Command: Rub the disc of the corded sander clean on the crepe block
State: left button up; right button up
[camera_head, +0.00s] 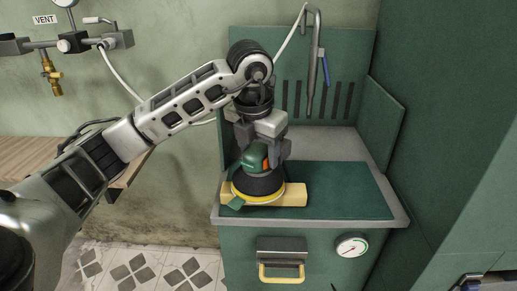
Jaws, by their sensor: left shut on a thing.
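The sander (254,161) has a green top with an orange part, a dark skirt and a yellow-rimmed disc (258,199) at its base. My left gripper (262,150) is shut on the sander from above and holds it upright. The crepe block (294,194) is a tan bar on the green worktop. The sander's disc is over the block and hides its middle. The disc looks to be on the block, but its underside is hidden, so I cannot tell whether they touch. My right gripper is not in view.
The green bench top (345,190) is clear right of the block, inside a grey rim. A slotted back panel and side panels enclose it. A hose and metal pipe (314,65) hang behind. A drawer handle (281,272) and gauge (352,247) are in front. A wooden shelf is at left.

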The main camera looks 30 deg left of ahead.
pick_arm(q)
jog(key=shift+f+b, duration=0.3)
dwell(0.8)
